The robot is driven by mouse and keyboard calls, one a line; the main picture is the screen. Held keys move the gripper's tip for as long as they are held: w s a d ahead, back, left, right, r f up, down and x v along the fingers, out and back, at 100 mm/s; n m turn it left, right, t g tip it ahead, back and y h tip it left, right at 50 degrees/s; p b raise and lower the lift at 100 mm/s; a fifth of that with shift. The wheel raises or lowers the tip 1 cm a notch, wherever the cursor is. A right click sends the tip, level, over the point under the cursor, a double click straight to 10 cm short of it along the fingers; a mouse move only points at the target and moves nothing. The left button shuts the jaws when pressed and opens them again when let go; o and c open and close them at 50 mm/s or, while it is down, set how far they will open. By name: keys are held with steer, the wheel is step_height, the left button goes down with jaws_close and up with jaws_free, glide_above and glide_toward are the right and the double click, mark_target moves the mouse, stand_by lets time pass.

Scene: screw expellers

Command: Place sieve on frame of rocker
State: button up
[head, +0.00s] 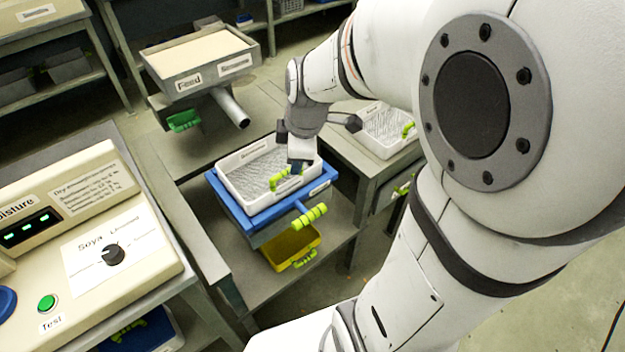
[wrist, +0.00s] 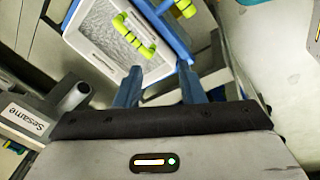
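A white sieve (head: 228,180) with a mesh bottom and a lime-green handle (head: 280,179) lies on the blue frame of the rocker (head: 240,220). It looks level, with blue showing along its near edges. In the wrist view the sieve (wrist: 92,50) and blue frame (wrist: 169,32) are beyond my fingertips. My gripper (head: 299,166) is over the sieve's right side, close to its handle. In the wrist view my gripper (wrist: 160,72) has its two blue fingers apart with nothing between them. The sieve's handle (wrist: 134,36) is past the fingertips, toward the left.
A second white sieve (head: 380,138) lies on the bench to the right. A yellow tray (head: 283,250) is under the rocker. The feed hopper (head: 200,65) with its spout stands behind. A moisture tester (head: 70,230) is at the left front.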

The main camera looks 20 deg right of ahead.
steer(key=s+r+m+h, duration=0.1)
steer(key=s+r+m, duration=0.2)
steer(key=s+m, duration=0.8)
steer(key=shift+s+m+g, duration=0.3)
steer(key=shift+m, duration=1.4)
steer(key=p+v, duration=0.2)
steer(key=shift+w+r+p, duration=0.1)
steer(key=shift+r+p, duration=0.2)
steer(key=shift+r, duration=0.05)
steer(key=shift+o, duration=0.2)
